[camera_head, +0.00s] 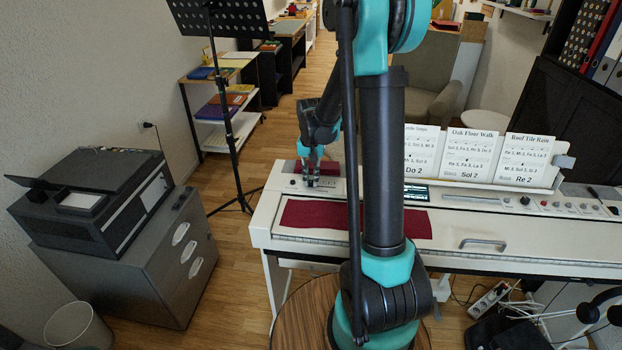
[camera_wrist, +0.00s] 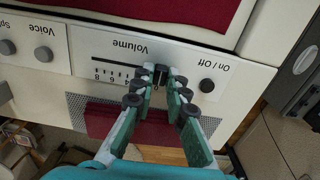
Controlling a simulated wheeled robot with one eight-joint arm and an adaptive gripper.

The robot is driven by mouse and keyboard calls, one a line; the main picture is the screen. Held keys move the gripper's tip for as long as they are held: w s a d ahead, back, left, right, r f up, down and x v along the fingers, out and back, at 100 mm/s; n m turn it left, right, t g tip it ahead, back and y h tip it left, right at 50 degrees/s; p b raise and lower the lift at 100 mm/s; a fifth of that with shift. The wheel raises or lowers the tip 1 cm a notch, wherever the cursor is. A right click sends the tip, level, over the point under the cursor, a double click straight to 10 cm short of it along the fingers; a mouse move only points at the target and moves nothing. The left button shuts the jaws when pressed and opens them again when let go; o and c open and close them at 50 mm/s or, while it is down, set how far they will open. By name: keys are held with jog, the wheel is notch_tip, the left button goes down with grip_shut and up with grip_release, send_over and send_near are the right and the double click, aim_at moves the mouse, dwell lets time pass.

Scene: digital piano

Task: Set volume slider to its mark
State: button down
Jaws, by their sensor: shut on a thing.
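The volume slider panel (camera_wrist: 118,58) shows upside down in the wrist view, with the word Volume, a dark track and a numbered scale. My gripper (camera_wrist: 160,74) is shut on the dark slider knob (camera_wrist: 160,70), near the 0 end of the scale; the fingers hide part of the knob and scale. I cannot make out a separate target mark. In the head view my gripper (camera_head: 313,182) is low over the left end of the white digital piano (camera_head: 262,222), and the slider is too small to tell there.
The On/Off button (camera_wrist: 206,86) is just right of the fingers in the wrist view, and the Voice knob (camera_wrist: 43,54) is at left. A dark red cloth (camera_head: 300,216) lies on the piano. Song sheets (camera_head: 525,155) stand at the back. A music stand (camera_head: 232,130) is left.

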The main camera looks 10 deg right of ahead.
aim_at(325, 187)
dwell(0.3)
jog(key=d, duration=0.1)
jog(key=s+d, duration=0.1)
jog(key=d, duration=0.2)
jog(key=shift+s+d, duration=0.25)
jog(key=shift+d, duration=0.15)
jog(key=c, duration=1.5)
grip_release()
jog(key=shift+c, duration=0.2)
jog(key=shift+r, duration=0.15)
notch_tip(325, 187, up, 12)
jog(key=s+f+n+t, duration=0.1)
jog(key=s+f, duration=0.2)
jog(key=s, duration=0.4)
jog(key=s+f+n+t, duration=0.1)
jog(key=s+f, duration=0.3)
jog(key=s, duration=0.3)
jog(key=s+f+n+t, duration=0.1)
jog(key=s+f+t, duration=0.1)
jog(key=s, duration=0.5)
jog(key=shift+s+a+f+n, duration=0.1)
jog(key=shift+a+f+n, duration=0.25)
jog(key=shift+f, duration=0.4)
